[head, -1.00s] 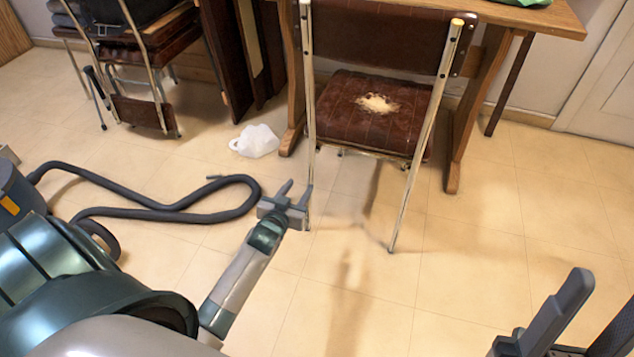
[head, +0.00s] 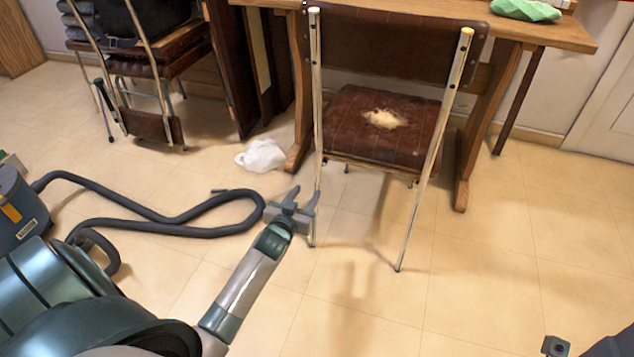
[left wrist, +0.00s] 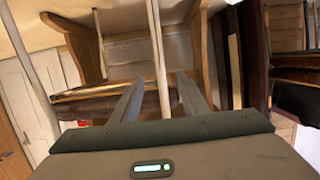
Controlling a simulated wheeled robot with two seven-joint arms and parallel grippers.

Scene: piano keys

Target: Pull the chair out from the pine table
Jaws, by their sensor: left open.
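The chair (head: 345,150) has a worn brown seat with a pale torn patch, a brown backrest and metal legs. It stands with its seat partly under the pine table (head: 555,32), its back towards me. My left gripper (head: 305,194) is open, low at the chair's left rear metal leg. In the left wrist view, the chair leg (left wrist: 158,50) shows between the two spread fingers of that gripper (left wrist: 158,88); contact cannot be told. Of my right gripper, only a dark piece (head: 556,346) shows at the bottom right edge; its jaws are mostly out of frame.
A vacuum hose (head: 190,225) curls on the floor left of my left gripper. A white bag (head: 261,156) lies near the table's left leg. A loaded second chair (head: 150,70) stands at the back left. The tiled floor in front and right of the chair is clear.

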